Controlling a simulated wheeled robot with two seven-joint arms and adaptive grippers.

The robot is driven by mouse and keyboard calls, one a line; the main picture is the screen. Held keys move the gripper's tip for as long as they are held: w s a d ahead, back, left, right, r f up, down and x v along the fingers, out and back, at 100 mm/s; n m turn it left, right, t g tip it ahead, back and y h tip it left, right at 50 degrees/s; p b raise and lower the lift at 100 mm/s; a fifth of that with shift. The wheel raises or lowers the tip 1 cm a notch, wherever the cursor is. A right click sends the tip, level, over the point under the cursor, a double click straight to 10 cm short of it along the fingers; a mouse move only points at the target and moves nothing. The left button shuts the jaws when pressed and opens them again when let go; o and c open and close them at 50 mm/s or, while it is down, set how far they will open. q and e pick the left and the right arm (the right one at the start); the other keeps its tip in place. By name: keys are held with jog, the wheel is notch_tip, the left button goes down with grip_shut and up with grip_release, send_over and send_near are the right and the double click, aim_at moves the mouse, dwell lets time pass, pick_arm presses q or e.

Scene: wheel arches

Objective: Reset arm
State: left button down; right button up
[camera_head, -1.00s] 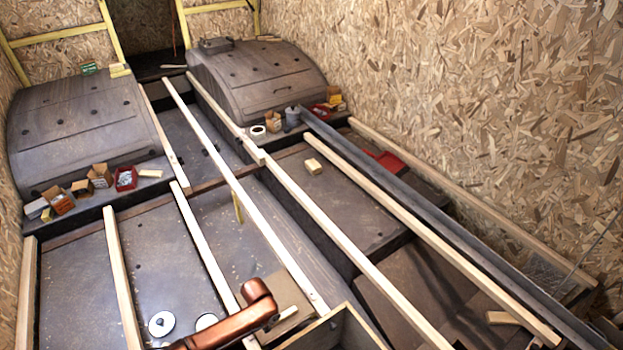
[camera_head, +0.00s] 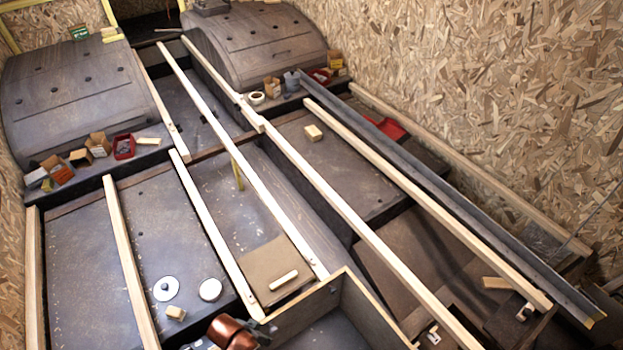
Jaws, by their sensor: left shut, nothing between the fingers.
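A copper-coloured part of my left arm (camera_head: 235,332) shows at the bottom edge, left of the centre. It is just left of the open wooden box. My left gripper is low at the bottom edge and its fingers hardly show. It is shut and holds nothing. My right gripper is not in view.
Long pale wooden strips (camera_head: 338,198) run across the floor. The wooden box (camera_head: 345,300) stands at the bottom centre. Two wheel arches (camera_head: 75,95) are at the back, with small cartons (camera_head: 98,145) beside them. A white disc (camera_head: 166,288) lies at lower left. Chipboard walls bound the right.

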pick_arm(q)
jog(key=s+a+r+n+y, duration=0.2)
jog(key=s+a+r+n, duration=0.15)
jog(key=s+a, duration=0.55)
jog(key=s+a+r+n+y, duration=0.2)
jog(key=s+a+r+n, duration=0.15)
jog(key=s+a, duration=0.55)
notch_tip(320, 180, down, 26)
jog(key=s+a+m+p, duration=0.1)
jog(key=s+p, duration=0.1)
jog(key=p, duration=0.1)
pick_arm(e)
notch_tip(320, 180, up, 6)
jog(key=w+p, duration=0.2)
jog(key=p, duration=0.1)
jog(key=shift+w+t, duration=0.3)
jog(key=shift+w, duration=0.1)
pick_arm(q)
jog(key=s+f, duration=0.6)
jog(key=s, duration=0.3)
jog(key=s+f+g, duration=0.1)
jog(key=s+f, duration=0.5)
jog(key=s, duration=0.4)
jog(key=shift+f+m+h, duration=0.3)
jog(key=shift+f+m, duration=0.05)
jog(key=shift+m, duration=0.05)
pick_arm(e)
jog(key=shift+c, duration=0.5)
